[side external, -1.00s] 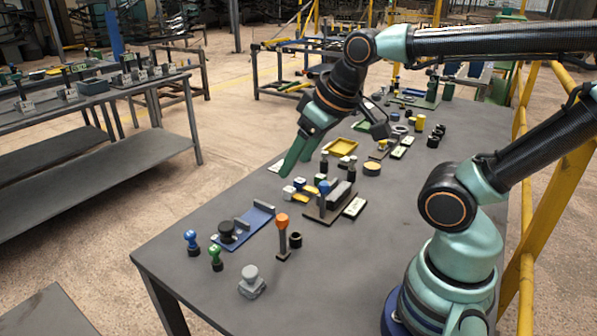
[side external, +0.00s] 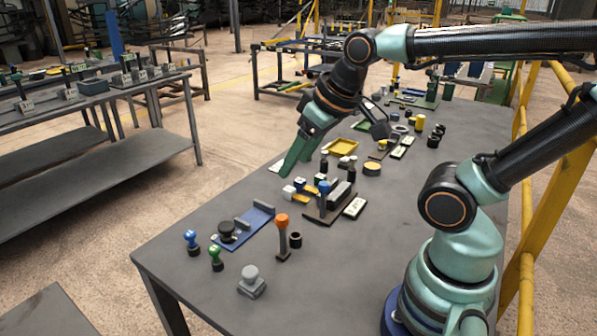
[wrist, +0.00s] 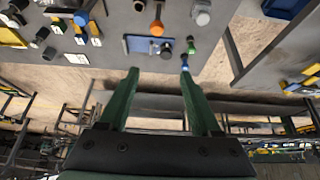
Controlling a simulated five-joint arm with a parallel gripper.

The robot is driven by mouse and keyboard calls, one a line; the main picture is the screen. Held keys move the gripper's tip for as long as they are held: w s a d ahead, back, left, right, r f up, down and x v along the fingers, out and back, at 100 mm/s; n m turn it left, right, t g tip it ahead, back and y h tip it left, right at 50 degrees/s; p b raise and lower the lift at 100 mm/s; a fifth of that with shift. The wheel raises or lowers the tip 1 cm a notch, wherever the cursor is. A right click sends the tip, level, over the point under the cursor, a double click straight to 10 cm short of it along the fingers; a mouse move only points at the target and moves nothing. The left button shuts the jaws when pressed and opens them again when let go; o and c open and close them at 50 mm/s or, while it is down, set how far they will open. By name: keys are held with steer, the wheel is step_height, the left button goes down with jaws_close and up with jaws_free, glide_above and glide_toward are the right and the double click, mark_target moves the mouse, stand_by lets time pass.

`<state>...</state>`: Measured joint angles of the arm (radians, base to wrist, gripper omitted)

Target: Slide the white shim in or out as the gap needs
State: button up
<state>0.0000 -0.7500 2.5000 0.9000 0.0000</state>
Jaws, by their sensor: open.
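A small white block (side external: 288,192), which may be the white shim, lies on the table just below the fingertips, beside a yellow strip (side external: 308,197). A dark-based fixture (side external: 313,212) with grey blocks (side external: 340,194) and a blue-topped post (side external: 323,187) stands to its right. I cannot tell the gap's size.
A blue plate fixture (side external: 258,222) with a black knob (side external: 227,230) lies nearer the front. An orange-topped post (side external: 282,235), blue and green knobs (side external: 191,240) and a grey knob (side external: 251,280) stand around it. A yellow tray (side external: 342,147) lies behind.

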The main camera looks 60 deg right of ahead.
steer(key=shift+w, duration=0.1)
stand_by(0.4)
steer(key=g, duration=0.6)
glide_above(289, 189)
step_height(289, 189, down, 12)
step_height(289, 189, down, 12)
steer(key=shift+d+r, duration=0.1)
steer(key=shift+r, duration=0.1)
jaws_close()
